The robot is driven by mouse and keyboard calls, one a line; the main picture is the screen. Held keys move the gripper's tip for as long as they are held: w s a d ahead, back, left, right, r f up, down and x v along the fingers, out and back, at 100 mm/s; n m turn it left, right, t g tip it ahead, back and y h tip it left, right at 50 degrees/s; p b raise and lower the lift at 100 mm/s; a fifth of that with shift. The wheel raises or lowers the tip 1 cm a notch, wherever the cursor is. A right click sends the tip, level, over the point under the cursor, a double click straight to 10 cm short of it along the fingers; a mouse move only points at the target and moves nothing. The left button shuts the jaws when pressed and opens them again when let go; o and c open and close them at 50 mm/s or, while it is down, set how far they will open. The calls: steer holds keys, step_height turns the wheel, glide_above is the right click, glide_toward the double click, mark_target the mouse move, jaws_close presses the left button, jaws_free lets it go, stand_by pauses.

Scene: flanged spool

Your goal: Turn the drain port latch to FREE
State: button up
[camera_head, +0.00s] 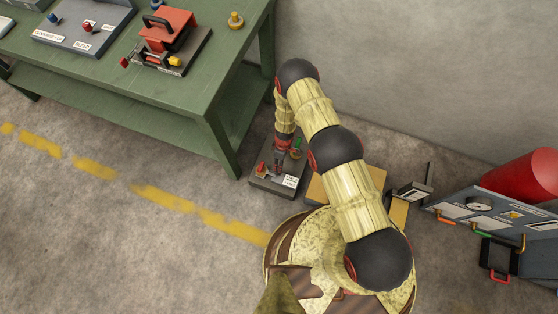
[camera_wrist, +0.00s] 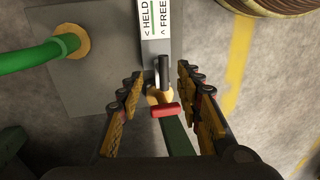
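In the wrist view, a white label (camera_wrist: 157,17) reads HELD and FREE, with arrow marks. Below it is the latch, with a black bar (camera_wrist: 164,69) running nearly along the label's length and a tan hub partly hidden beneath. A short red cylinder (camera_wrist: 166,110) lies crosswise nearer the camera. My gripper (camera_wrist: 160,78) is open, its fingers to the left and right of the black bar with gaps on both sides. I cannot tell the depth between fingertips and bar. In the head view, my gripper (camera_head: 279,158) is low over the dark floor unit (camera_head: 276,185), hiding part of it.
A green hose (camera_wrist: 38,57) enters a tan ring left of the latch. A green bench (camera_head: 170,105) stands left of my arm. A panel with a gauge (camera_head: 479,203) and a red cylinder (camera_head: 525,175) are at right. Open floor with a yellow line (camera_head: 170,200) lies left.

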mark_target(274, 173)
steer(key=f+b, duration=0.1)
steer(key=f, duration=0.1)
steer(key=s+f+b, duration=0.1)
steer(key=f, duration=0.2)
steer(key=f+b, duration=0.1)
steer(key=f, duration=0.2)
steer(key=shift+s+a+f, duration=0.1)
steer(key=shift+s+a, duration=0.1)
steer(key=shift+s, duration=0.2)
steer(key=shift+c, duration=1.2)
steer(key=c, duration=0.5)
jaws_close()
steer(key=shift+w, duration=0.15)
